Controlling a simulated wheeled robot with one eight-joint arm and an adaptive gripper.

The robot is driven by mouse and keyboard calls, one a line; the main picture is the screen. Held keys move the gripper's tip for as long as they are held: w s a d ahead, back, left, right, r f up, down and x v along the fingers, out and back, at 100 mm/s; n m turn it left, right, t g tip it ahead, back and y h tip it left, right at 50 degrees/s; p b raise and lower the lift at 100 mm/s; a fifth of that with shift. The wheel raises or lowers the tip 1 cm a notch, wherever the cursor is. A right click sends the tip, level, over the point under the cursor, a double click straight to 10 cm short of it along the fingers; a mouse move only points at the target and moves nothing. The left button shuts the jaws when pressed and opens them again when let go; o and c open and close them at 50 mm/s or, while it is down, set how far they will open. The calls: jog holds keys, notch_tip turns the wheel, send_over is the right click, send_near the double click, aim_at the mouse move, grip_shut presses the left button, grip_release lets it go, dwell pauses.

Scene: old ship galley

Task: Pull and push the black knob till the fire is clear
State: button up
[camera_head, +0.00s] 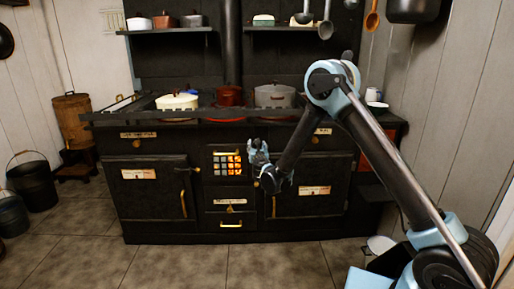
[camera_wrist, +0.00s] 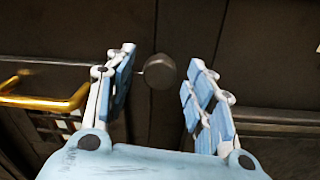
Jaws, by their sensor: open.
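The black knob (camera_wrist: 160,71) is a dark round knob on a short stem, set on the dark stove front. In the wrist view it shows between my open fingertips, with a gap on each side. My gripper (camera_wrist: 161,60) is open and empty around it; I cannot tell whether the tips reach past the knob. In the head view my gripper (camera_head: 258,152) is at the stove front, right of the fire grate (camera_head: 227,164), which glows orange through its bars. The knob cannot be made out there, seemingly hidden by my gripper.
The black stove (camera_head: 150,215) has oven doors on both sides with brass handles. A brass handle (camera_wrist: 40,100) lies close left of my fingers. Pots, including a red pot (camera_head: 229,96), stand on top behind a front rail (camera_head: 200,120). The tiled floor in front is clear.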

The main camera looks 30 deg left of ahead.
jog(key=shift+x, duration=1)
